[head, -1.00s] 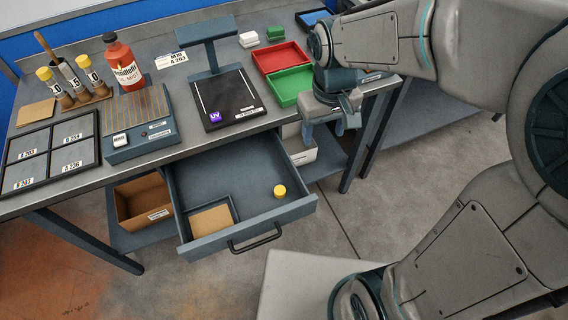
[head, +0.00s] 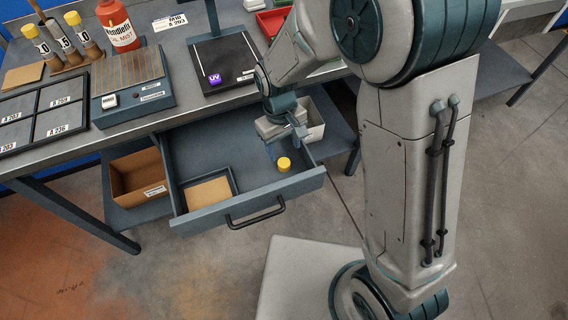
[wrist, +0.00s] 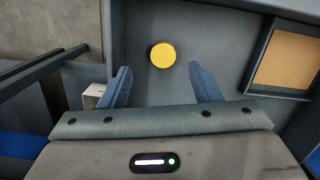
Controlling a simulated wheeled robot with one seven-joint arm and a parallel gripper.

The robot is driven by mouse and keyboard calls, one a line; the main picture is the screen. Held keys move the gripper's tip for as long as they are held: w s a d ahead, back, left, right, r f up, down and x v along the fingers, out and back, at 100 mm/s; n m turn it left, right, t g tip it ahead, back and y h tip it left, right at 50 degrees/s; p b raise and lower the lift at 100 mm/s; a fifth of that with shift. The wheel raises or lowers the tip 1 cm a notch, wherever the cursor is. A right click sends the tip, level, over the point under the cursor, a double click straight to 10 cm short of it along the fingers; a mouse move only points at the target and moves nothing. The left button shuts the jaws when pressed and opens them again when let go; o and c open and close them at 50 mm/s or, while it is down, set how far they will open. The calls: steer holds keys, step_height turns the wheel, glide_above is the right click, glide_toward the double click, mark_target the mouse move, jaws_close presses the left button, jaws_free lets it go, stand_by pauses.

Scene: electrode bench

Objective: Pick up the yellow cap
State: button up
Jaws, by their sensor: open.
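The yellow cap (head: 284,164) stands in the open drawer (head: 262,206), near its front right corner. In the wrist view the yellow cap (wrist: 163,55) lies ahead of the fingertips, about midway between them. My gripper (head: 287,143) is over the right part of the drawer, just behind the cap in the head view. My gripper (wrist: 164,78) is open, with a blue finger on each side and nothing between them. I cannot tell exactly how high the fingertips are above the drawer floor.
A small tray with a tan pad (head: 208,193) lies in the drawer, left of the cap. The drawer handle (head: 256,213) sticks out in front. The bench top above holds a UV plate (head: 219,65) and a red bottle (head: 118,27). A cardboard box (head: 138,176) stands below, left of the drawer.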

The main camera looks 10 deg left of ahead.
mark_target(284, 162)
steer(key=shift+s+f+b, duration=0.15)
steer(key=shift+f+b, duration=0.1)
steer(key=shift+f, duration=1.1)
steer(key=shift+s+f+b, duration=0.15)
steer(key=shift+f+b, duration=0.1)
steer(key=shift+f, duration=1.1)
steer(key=c, duration=1)
